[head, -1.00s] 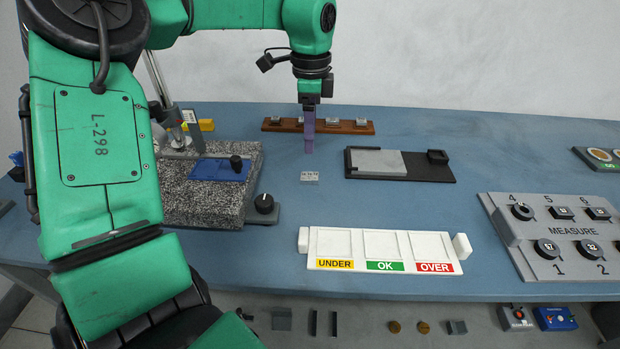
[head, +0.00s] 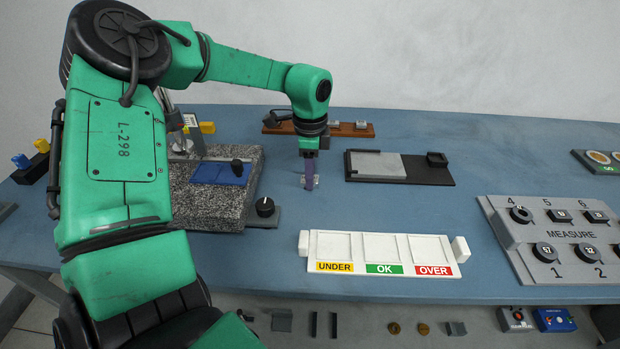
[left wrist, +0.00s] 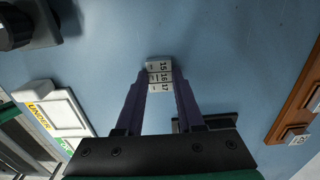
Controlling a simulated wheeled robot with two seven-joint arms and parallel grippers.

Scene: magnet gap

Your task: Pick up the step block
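The step block (left wrist: 160,77) is a small light-grey block marked 15, 16 and 17, seen in the left wrist view between the fingertips. In the head view the step block (head: 316,182) is at the blue table top, partly hidden by the fingers. My left gripper (head: 309,184) points straight down over it, with purple fingers. In the left wrist view the left gripper (left wrist: 160,82) has one finger along each side of the block, with no clear gap, so it looks shut on it. I cannot see the block lifted off the table. My right gripper is not in view.
A white tray (head: 385,280) marked UNDER, OK and OVER stands in front. A black fixture (head: 430,173) with a grey plate is to the right, a granite block (head: 215,215) to the left. A wooden rack (head: 350,131) is behind. A grey MEASURE panel (head: 520,250) stands at the right.

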